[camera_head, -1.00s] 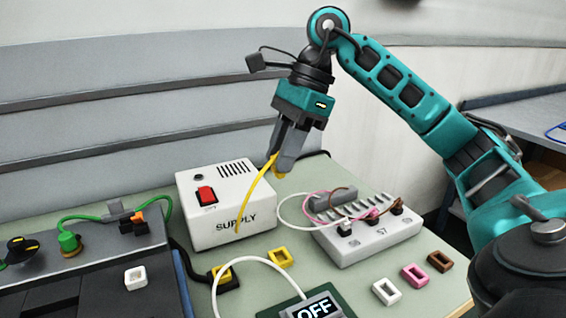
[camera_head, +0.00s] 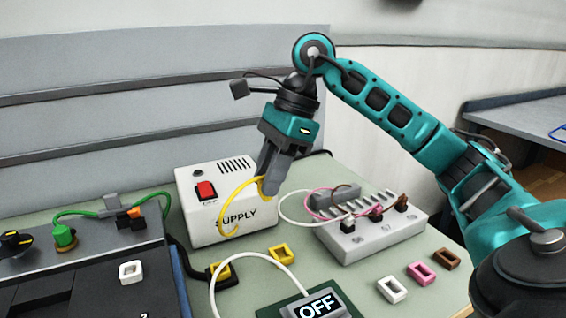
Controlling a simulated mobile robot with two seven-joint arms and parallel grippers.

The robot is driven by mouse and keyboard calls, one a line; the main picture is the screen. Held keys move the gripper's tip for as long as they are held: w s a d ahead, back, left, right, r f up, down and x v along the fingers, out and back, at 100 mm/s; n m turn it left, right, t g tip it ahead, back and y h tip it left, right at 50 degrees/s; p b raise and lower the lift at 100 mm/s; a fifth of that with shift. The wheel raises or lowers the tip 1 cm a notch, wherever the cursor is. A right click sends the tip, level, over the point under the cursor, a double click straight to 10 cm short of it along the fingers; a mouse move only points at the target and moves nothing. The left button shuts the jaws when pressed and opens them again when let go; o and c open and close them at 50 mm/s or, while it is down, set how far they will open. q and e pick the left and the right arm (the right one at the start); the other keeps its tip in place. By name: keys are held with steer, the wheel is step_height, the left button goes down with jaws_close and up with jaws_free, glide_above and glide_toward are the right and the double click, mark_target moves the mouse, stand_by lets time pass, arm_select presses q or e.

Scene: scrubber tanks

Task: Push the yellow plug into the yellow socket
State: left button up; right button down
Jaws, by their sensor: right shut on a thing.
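My right gripper (camera_head: 268,190) is shut on the yellow plug (camera_head: 262,187), which shows only as a bit of yellow at the fingertips. It hangs in the air in front of the right side of the white supply box (camera_head: 215,206). A yellow cable (camera_head: 222,201) bows left from the fingertips and curls down to the front of the box. My left gripper is not in view.
A loose yellow frame (camera_head: 281,255) lies right of the socket, near a white cable (camera_head: 240,258) and an OFF display (camera_head: 317,307). A white terminal block (camera_head: 372,233) with plugged wires stands right. White, pink (camera_head: 421,272) and brown frames lie before it.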

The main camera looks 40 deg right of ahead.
arm_select(q)
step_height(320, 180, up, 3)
steer(key=p, duration=0.2)
steer(key=shift+p, duration=0.3)
arm_select(e)
steer(key=w+a+f, duration=0.1)
steer(key=w+a, duration=0.1)
steer(key=a, duration=0.7)
steer(key=shift+w, duration=0.4)
step_height(320, 180, down, 10)
steer(key=b, duration=0.8)
steer(key=shift+r, duration=0.1)
steer(key=shift+b, duration=0.3)
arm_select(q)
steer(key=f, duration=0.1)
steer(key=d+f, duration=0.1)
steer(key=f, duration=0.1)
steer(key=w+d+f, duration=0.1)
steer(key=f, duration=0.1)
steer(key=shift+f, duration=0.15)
